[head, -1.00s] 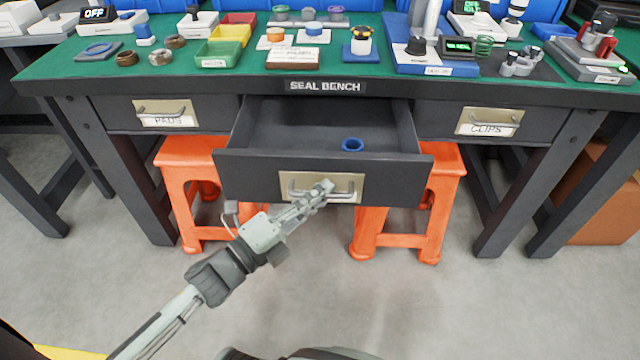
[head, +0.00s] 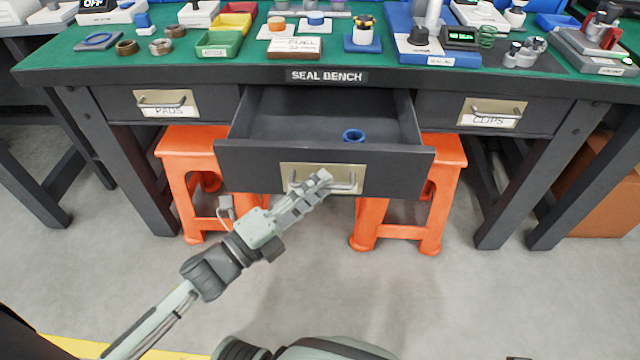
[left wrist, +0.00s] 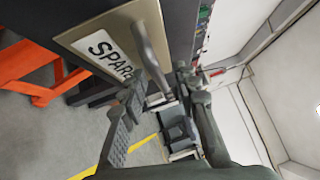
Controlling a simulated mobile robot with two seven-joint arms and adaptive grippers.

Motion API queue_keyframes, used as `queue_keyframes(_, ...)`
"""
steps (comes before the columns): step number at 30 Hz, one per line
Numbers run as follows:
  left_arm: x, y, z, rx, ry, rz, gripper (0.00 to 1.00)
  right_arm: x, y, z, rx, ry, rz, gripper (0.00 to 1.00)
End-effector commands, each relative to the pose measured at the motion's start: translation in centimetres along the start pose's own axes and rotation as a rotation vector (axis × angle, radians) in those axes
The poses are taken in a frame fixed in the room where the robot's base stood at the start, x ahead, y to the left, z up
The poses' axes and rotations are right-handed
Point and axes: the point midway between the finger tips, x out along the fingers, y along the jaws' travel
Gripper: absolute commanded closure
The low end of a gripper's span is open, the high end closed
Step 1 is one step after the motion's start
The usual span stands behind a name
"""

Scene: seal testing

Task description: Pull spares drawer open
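The spares drawer (head: 265,172) is the middle drawer of the bench. It stands well out, with a blue ring (head: 353,135) inside. Its front has a metal plate with a bar handle (head: 352,185), which also shows in the left wrist view (left wrist: 148,52) beside a label reading "SPAR...", the rest hidden. My left gripper (head: 318,182) is at the handle in the head view. In the left wrist view its fingers (left wrist: 157,92) are spread apart, with the lower end of the handle between them and gaps visible. My right gripper is not in view.
The shut PADS drawer (head: 165,103) and CLIPS drawer (head: 491,113) flank it. Orange stools (head: 190,150) stand under the bench. The green bench top (head: 75,45) carries trays, rings and instruments. The grey floor (head: 480,300) in front is clear at right.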

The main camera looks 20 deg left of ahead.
Motion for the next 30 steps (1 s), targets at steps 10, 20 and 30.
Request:
queue_keyframes(10,-7.3,0.1,-0.1,-0.003,-0.002,0.005,0.69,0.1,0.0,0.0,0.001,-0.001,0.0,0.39)
queue_keyframes(20,-10.8,0.0,0.0,-0.001,0.0,0.001,0.69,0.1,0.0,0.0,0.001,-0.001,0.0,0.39)
queue_keyframes(30,-10.9,0.0,0.0,-0.001,0.0,0.0,0.69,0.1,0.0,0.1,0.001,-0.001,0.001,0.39)
